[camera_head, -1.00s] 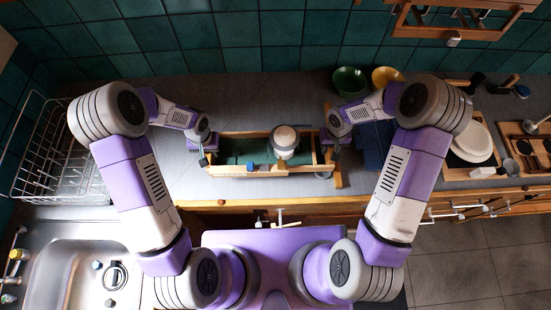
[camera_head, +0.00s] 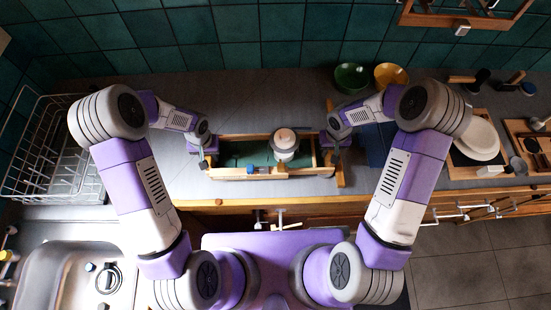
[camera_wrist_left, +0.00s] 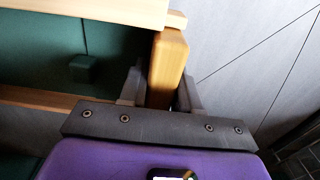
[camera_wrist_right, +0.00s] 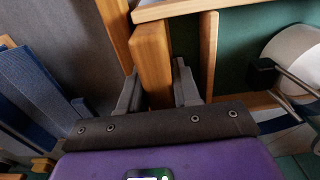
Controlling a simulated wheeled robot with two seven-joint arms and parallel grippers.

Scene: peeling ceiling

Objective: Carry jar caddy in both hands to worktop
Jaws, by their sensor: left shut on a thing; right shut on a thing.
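The jar caddy (camera_head: 232,171) is a long wooden box with a green inside, seen over the grey worktop (camera_head: 250,100) near its front edge. A white jar (camera_head: 285,149) with a pinkish top stands upright in its right part. My left gripper (camera_head: 204,150) is shut on the caddy's left end, and the left wrist view shows the wooden end piece (camera_wrist_left: 167,65) between its fingers. My right gripper (camera_head: 336,142) is shut on the right end piece, which shows in the right wrist view (camera_wrist_right: 153,65). The caddy looks level. I cannot tell whether its underside touches the worktop.
A slanted wooden piece (camera_head: 340,178) and a blue item (camera_head: 374,148) lie close right of the caddy. Green (camera_head: 351,77) and yellow (camera_head: 390,76) bowls stand behind. A wire dish rack (camera_head: 50,150) and sink (camera_head: 70,270) are left. Boards with a white plate (camera_head: 476,141) are right.

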